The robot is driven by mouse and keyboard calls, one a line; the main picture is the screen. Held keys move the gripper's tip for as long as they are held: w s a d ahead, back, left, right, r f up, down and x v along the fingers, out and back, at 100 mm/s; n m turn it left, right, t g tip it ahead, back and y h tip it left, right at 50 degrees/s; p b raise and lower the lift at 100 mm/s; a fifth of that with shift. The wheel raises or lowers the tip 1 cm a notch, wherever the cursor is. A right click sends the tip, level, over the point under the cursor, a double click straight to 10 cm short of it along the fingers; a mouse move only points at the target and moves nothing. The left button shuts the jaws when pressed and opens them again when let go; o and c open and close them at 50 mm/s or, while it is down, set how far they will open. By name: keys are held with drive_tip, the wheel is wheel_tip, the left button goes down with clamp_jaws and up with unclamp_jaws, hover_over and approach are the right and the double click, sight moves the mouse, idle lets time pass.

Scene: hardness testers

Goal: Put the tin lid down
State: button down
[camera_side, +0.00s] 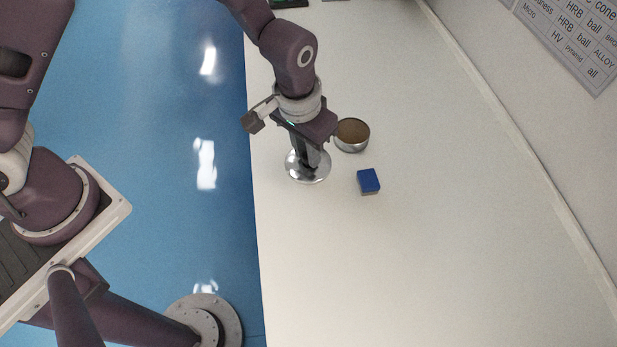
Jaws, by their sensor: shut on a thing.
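The tin lid (297,171) is a round, shiny silver disc near the left edge of the white table. My gripper (309,172) points down at it from above, with its fingers shut on the lid near its middle. The fingers and the arm hide part of the lid. I cannot tell whether the lid touches the table or is held just above it. An open round tin (352,133) with brown contents stands just to the right of my gripper.
A small blue block (368,181) lies on the table (430,250) to the right of the lid. The table is clear toward the front and right. Its left edge drops to a blue floor (190,110). A wall with a printed chart (575,35) is at the right.

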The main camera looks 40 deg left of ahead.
sight(307, 174)
wheel_tip(307, 174, down, 8)
drive_tip(key=shift+r, duration=0.15)
drive_tip(key=c, duration=1.3)
unclamp_jaws()
